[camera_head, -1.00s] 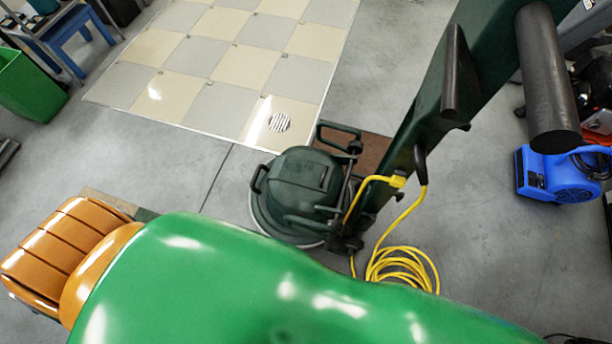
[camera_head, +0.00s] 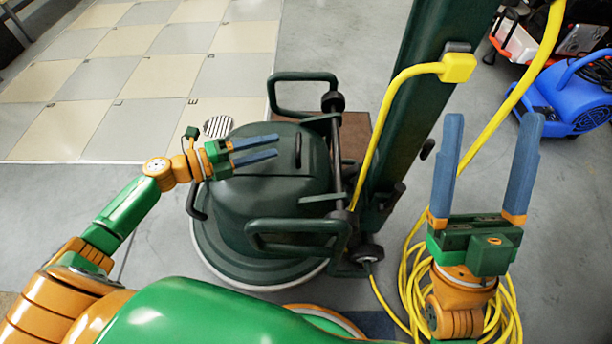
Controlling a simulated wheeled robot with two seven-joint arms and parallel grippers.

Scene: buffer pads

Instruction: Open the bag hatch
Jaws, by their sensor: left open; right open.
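A dark green floor machine stands in the middle of the view, with a domed housing (camera_head: 255,215) on a round base and a tall dark green column (camera_head: 425,90) leaning up to the right. A short dark slot or handle (camera_head: 298,150) shows on top of the dome. I cannot tell which part is the bag hatch. My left gripper (camera_head: 278,146) is open, its blue fingers pointing right over the dome's top, just left of the dark slot. Whether it touches the dome is unclear. My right gripper (camera_head: 492,117) is open and empty, fingers up, to the right of the column.
A yellow cable (camera_head: 375,130) runs along the column, and its coil lies on the floor behind my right wrist. Tube handles (camera_head: 305,78) stick out around the dome. A blue blower (camera_head: 575,95) stands at the right. Checkered floor tiles (camera_head: 140,75) lie at the upper left.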

